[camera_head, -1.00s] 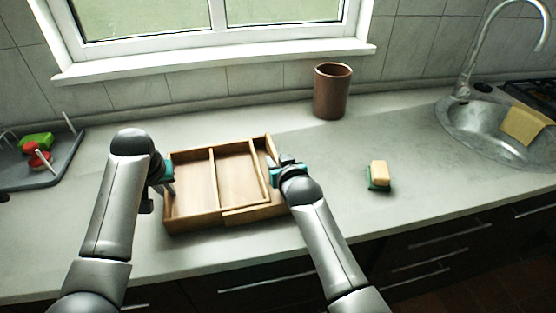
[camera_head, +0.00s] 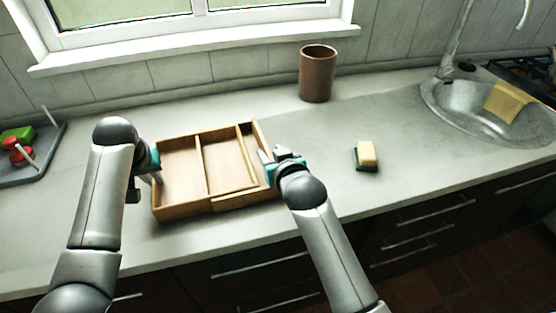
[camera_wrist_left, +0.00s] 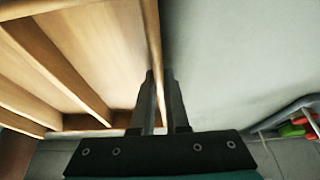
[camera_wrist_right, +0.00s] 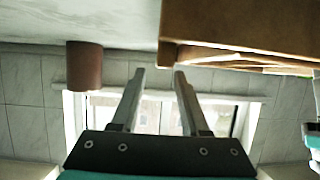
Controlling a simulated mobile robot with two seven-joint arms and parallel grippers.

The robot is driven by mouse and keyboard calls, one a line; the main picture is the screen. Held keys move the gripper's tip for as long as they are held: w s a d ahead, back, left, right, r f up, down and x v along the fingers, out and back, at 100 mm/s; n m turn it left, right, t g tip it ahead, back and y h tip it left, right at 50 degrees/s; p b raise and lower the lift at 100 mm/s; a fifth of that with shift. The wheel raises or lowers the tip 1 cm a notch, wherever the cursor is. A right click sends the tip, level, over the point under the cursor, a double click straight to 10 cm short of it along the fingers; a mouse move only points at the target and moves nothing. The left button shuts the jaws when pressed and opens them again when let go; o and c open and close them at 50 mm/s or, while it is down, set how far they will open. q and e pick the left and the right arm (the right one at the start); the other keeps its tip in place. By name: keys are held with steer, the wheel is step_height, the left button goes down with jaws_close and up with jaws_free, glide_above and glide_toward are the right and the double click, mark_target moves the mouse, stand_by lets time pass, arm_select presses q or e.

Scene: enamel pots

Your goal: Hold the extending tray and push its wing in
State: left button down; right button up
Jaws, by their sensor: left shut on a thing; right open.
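The wooden extending tray (camera_head: 180,207) lies on the counter in the head view, with dividers inside. Its wing (camera_head: 262,150) sticks out a little at the right side. My left gripper (camera_head: 155,175) is shut on the tray's left wall; in the left wrist view the fingers (camera_wrist_left: 161,100) straddle that wall (camera_wrist_left: 152,40). My right gripper (camera_head: 268,158) is open at the wing's right side. In the right wrist view its fingers (camera_wrist_right: 158,75) are apart with nothing between them, and the tray wood (camera_wrist_right: 235,25) is close by at upper right. Whether they touch it is unclear.
A brown cylindrical pot (camera_head: 317,75) stands behind right of the tray. A yellow and green sponge (camera_head: 366,156) lies to the right. A sink (camera_head: 470,108) with a cloth is at far right, a dark tray (camera_head: 40,160) at far left.

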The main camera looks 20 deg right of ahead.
steer(key=shift+v, duration=2.7)
